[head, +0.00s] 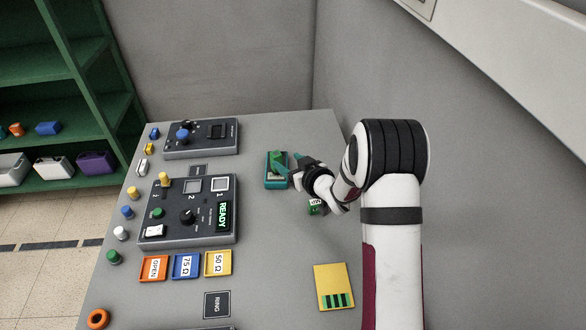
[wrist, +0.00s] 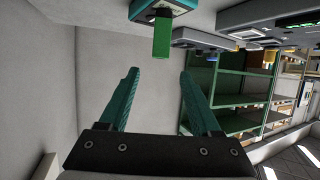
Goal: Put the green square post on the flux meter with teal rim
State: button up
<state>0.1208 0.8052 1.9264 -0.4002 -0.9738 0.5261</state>
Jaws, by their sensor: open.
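The flux meter with teal rim (head: 268,184) sits on the grey table, left of my gripper in the head view. Its rim also shows at the top of the wrist view (wrist: 178,4). The green square post (head: 277,156) is on the meter's top; in the wrist view the post (wrist: 161,38) juts from the meter's face toward the gap between my fingers. My gripper (head: 289,164) is open beside the post. In the wrist view its teal fingers (wrist: 159,73) are spread and empty, with the post just beyond the tips. My wrist hides part of the meter in the head view.
A READY console (head: 188,208) and another control box (head: 202,139) stand to the left. Orange (head: 154,278), blue (head: 187,278) and yellow (head: 218,275) trays lie in front. A small dark green labelled block (head: 315,208) is near my wrist. A yellow card (head: 334,275) lies nearer the front.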

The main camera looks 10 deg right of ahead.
jog(key=s+d+r+m+g+h, duration=0.2)
jog(key=s+d+r+m+h, duration=0.15)
jog(key=s+d+r, duration=0.2)
jog(key=s+r+m+g+h, duration=0.35)
jog(key=s+g, duration=0.25)
jog(key=s, duration=1.2)
jog(key=s+a+m+g+y, duration=0.1)
jog(key=s+a+g+y, duration=0.1)
jog(key=s, duration=0.8)
jog(key=s+a+r+m+g+y, duration=0.1)
jog(key=s+a+m+g, duration=0.1)
jog(key=s, duration=0.8)
jog(key=shift+s+a+r+g+y, duration=0.15)
jog(key=shift+a+g+y, duration=0.25)
jog(key=shift+a, duration=0.4)
